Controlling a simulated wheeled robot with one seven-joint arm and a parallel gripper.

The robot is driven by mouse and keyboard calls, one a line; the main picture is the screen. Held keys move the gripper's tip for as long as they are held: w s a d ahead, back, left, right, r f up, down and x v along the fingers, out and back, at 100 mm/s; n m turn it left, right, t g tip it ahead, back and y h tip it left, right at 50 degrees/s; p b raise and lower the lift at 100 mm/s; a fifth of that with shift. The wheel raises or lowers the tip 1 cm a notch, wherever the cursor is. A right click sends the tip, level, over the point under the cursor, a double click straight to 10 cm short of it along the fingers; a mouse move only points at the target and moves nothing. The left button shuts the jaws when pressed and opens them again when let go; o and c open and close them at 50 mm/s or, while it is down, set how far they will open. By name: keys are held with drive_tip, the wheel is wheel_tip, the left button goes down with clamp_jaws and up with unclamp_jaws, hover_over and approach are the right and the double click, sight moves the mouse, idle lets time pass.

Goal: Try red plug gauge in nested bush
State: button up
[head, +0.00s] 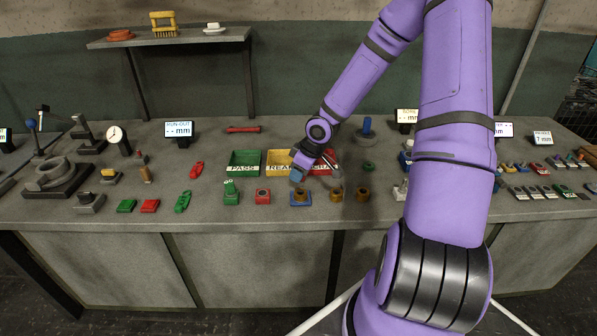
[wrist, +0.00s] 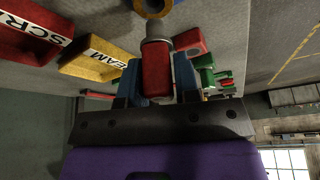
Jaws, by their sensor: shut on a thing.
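My gripper (wrist: 158,82) is shut on the red plug gauge (wrist: 156,68), a red handle with a grey tip. In the head view my gripper (head: 297,174) is just above and behind the blue nest (head: 300,203), and the gauge cannot be made out there. A brass bush (head: 300,195) sits in the nest. In the wrist view the bush (wrist: 153,5) is cut off at the top edge. The gauge's grey tip points towards it and is close to it; I cannot tell whether they touch.
Behind stand the green PASS tray (head: 244,160), the yellow REAM tray (head: 275,157) and a red tray, partly hidden by my arm. A red block (head: 262,197) and a green block (head: 231,190) stand left of the nest. Brass bushes (head: 336,194) stand to its right.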

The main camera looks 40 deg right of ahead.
drive_tip(key=shift+f, duration=0.2)
drive_tip(key=shift+f, duration=0.75)
drive_tip(key=shift+f, duration=0.5)
idle(0.3)
drive_tip(key=shift+r, duration=0.6)
idle(0.7)
idle(0.4)
